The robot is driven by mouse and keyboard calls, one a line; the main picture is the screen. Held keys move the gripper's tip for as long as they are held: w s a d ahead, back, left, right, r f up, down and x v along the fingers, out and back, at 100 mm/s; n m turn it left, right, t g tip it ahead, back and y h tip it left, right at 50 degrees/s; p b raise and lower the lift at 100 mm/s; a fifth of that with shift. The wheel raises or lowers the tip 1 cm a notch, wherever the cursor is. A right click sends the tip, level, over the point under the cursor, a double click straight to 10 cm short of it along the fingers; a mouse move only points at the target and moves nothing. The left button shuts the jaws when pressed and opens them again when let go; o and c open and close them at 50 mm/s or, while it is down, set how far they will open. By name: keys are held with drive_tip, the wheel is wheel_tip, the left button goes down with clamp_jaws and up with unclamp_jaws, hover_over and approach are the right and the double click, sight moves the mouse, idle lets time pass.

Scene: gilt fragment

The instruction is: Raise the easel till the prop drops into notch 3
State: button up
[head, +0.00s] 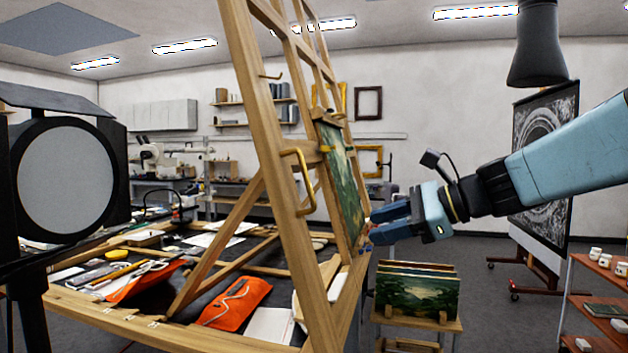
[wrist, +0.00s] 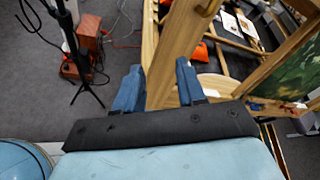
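The wooden easel (head: 285,130) stands tilted on the work table in the head view, holding a green painting (head: 341,180). A brass handle (head: 303,182) is on its near post. A diagonal wooden strut (head: 217,240), probably the prop, runs down behind it. Its notch seating cannot be made out. My gripper (head: 372,226) is right of the easel, fingers pointing left towards its lower part. In the wrist view, my gripper's (wrist: 158,75) two blue fingers are apart, with a wooden post (wrist: 178,45) showing between and beyond them. I cannot tell whether they touch it. The handle is not in its grip.
Orange cloths (head: 235,302) and tools lie on the table by the easel's foot. A rack of paintings (head: 418,290) stands below my gripper. A lamp (head: 66,180) is at left, and a shelf cart (head: 600,278) at right.

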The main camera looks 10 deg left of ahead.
sight(306, 179)
drive_tip(key=w+a+r+m+t+y, duration=0.1)
drive_tip(key=w+a+r+m+y, duration=0.3)
drive_tip(key=w+r+m, duration=0.3)
drive_tip(key=shift+n, duration=0.6)
drive_tip(key=x, duration=1.3)
drive_tip(key=shift+w+a, duration=0.3)
drive_tip(key=shift+w, duration=0.1)
drive_tip(key=shift+c, duration=0.2)
clamp_jaws()
